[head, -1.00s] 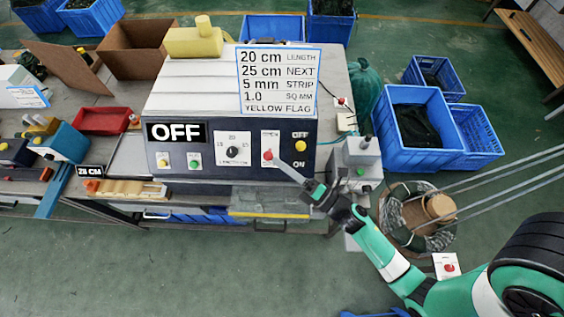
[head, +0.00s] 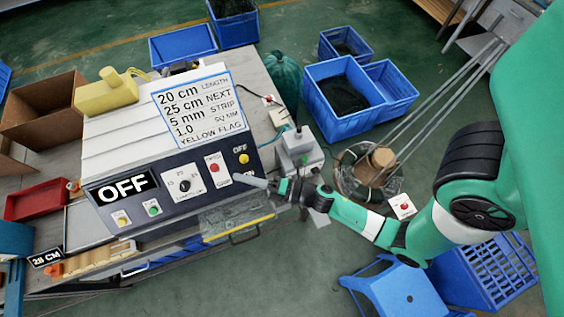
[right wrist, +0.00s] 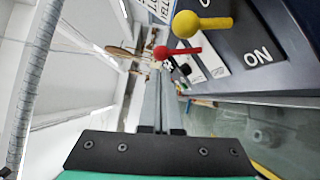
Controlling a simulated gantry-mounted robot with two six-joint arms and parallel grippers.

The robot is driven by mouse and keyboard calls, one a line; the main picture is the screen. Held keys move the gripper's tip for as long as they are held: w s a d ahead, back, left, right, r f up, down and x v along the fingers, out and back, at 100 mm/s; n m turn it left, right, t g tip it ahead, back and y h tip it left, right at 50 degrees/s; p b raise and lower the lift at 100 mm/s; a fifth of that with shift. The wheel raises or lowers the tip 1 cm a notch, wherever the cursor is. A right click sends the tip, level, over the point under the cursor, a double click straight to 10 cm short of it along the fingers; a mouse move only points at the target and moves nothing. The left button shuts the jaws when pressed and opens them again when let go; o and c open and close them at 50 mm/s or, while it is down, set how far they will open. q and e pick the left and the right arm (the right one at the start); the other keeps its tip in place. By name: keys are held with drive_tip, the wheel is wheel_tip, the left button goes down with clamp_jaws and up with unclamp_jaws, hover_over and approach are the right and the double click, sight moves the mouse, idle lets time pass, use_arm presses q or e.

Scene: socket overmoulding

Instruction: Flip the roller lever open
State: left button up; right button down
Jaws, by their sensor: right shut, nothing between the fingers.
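The roller lever, a short lever with a red knob (head: 214,168), is on the dark front panel of the grey machine (head: 150,135). Its knob is just under the upper label, which seems to read OPEN, and the lower label shows below it. In the right wrist view the red knob (right wrist: 161,52) points left, like the yellow one beside it. My right gripper (head: 240,181) is shut and empty, a little right of and below the red knob and apart from it. Its fingers also show in the right wrist view (right wrist: 158,90). My left gripper is out of view.
A yellow-knobbed OFF/ON lever (head: 244,158) is close right of the red one. A dial (head: 185,186) and an OFF display (head: 122,188) are to the left. A small grey box (head: 299,145) stands right of the machine. Blue crates (head: 345,118) stand behind on the floor.

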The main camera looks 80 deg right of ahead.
drive_tip(key=s, duration=1)
drive_tip(key=shift+s+a+p, duration=0.15)
drive_tip(key=shift+p, duration=0.2)
drive_tip(key=shift+a, duration=0.1)
